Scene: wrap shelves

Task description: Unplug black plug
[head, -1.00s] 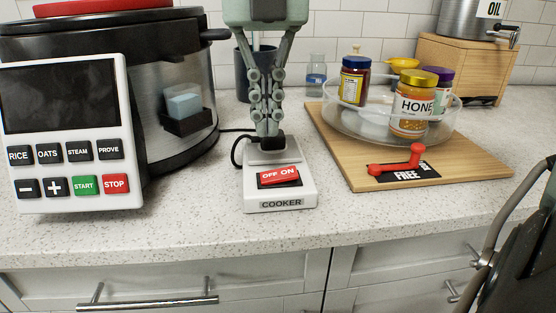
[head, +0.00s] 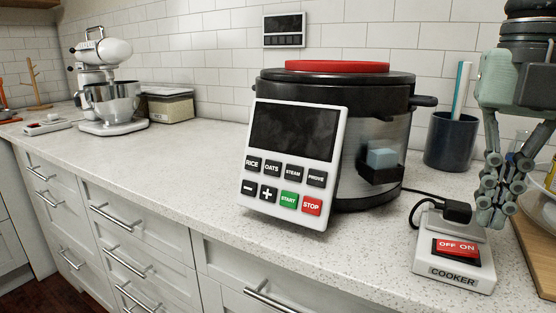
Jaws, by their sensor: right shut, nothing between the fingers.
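The black plug (head: 457,211) sits at the back of the white switch box (head: 453,284) labelled COOKER, with its black cord curling off to the left. It looks seated there; I cannot tell how deep. The box has a red OFF/ON switch (head: 456,248). My right gripper (head: 488,220) points down just right of the plug, fingers together and empty; it appears beside the plug, not around it. My left gripper is out of view.
A cooker with a red lid (head: 337,67) and a white control panel (head: 290,208) stands left of the box. A dark cup (head: 451,146) is behind. A wooden board (head: 540,236) lies at the right edge. A mixer (head: 104,80) stands far left. The left counter is mostly clear.

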